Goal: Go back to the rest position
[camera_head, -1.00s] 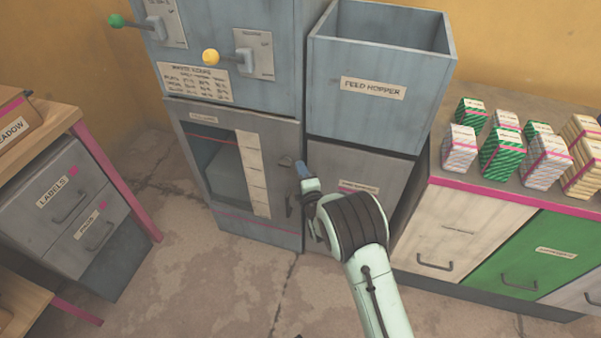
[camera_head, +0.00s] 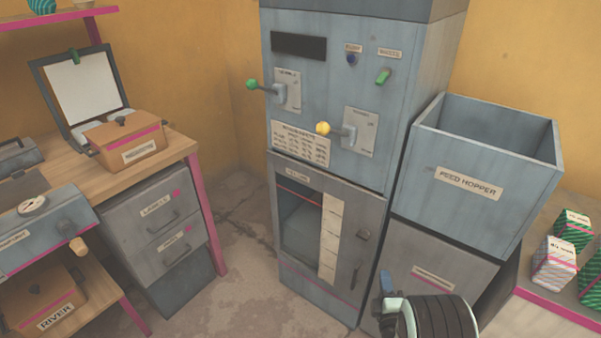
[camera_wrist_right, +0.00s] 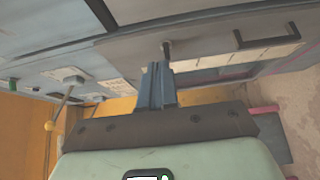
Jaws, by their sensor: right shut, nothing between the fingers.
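My right gripper (camera_head: 387,283) is at the lower right of the head view, in front of the lower grey cabinet door beneath the feed hopper. In the right wrist view its blue-grey fingers (camera_wrist_right: 157,85) are together with nothing between them, close to the front of the grey machine (camera_head: 330,110). A gap between fingertips and door cannot be judged. My left gripper does not show in either view.
The machine has a green-knobbed lever (camera_head: 252,85), a yellow-knobbed lever (camera_head: 323,128) and a windowed door (camera_head: 310,220). The feed hopper (camera_head: 470,180) stands right of it. A wooden desk (camera_head: 178,150) with drawers stands left. Bare floor (camera_head: 235,255) lies between desk and machine.

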